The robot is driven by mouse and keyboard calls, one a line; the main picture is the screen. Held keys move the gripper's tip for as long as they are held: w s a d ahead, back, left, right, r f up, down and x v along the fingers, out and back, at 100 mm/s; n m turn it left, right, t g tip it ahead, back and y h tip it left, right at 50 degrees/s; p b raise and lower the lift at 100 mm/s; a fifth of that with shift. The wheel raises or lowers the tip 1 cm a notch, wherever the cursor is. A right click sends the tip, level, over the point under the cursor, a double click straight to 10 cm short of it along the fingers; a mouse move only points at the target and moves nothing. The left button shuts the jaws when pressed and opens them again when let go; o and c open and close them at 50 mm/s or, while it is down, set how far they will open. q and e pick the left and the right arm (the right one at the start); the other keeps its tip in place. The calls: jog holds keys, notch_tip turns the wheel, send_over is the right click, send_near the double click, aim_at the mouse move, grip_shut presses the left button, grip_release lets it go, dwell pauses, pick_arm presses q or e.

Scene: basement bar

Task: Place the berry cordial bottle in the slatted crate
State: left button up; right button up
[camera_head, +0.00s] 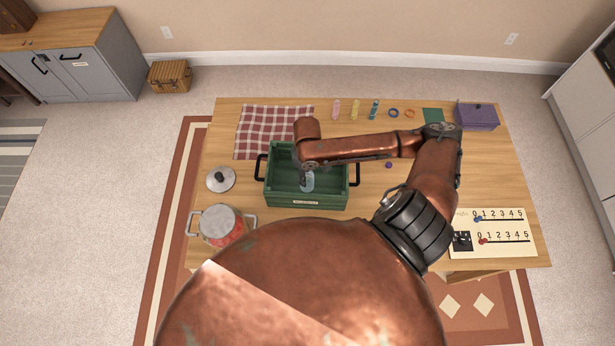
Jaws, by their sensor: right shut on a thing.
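The green slatted crate (290,199) stands on the table, with a black handle at each side and a small label on its front. My right arm reaches in from the right, and my right gripper (306,170) points down over the crate. It is shut on a pale bluish bottle (308,183), which is within the crate's outline. My arm hides the bottle's upper part, and I cannot read a label or tell whether its base touches the crate floor. My left gripper is not in view.
A pot (219,225) and its lid (220,179) are left of the crate. A checked cloth (262,125) lies behind it. Small pink, yellow and teal items line the back edge. A purple box (478,115) and number board (500,246) are at the right.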

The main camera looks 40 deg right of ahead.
jog(key=shift+f, duration=1.25)
jog(key=o, duration=1.4)
jog(key=shift+f, duration=0.1)
jog(key=shift+c, duration=0.2)
notch_tip(320, 180, up, 12)
jog(key=shift+r+p, duration=0.15)
jog(key=shift+p, duration=0.2)
